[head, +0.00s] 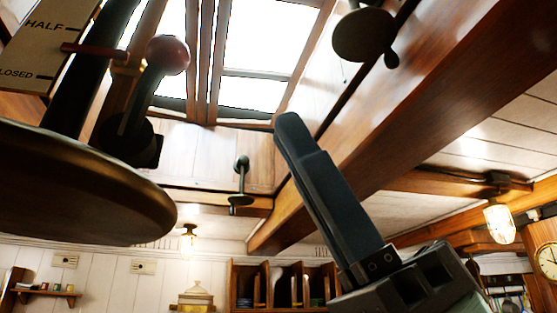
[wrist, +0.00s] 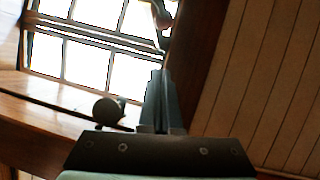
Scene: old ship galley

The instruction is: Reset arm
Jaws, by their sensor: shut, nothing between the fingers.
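My gripper (head: 288,120) is raised in the right middle of the head view, with its dark fingers together, pointing up and left toward the skylight. Nothing is held between them. In the wrist view, the closed fingers (wrist: 160,78) point up past a wooden beam, with the bright skylight (wrist: 85,50) to their left. The head view also shows the skylight (head: 262,55) behind and above the gripper.
A lever with a red ball knob (head: 168,55), a plate marked HALF (head: 35,45) and a large round disc (head: 80,190) fill the near left. A heavy ceiling beam (head: 420,100) crosses the right. A caged lamp (head: 498,220) and a clock (head: 549,260) are at far right.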

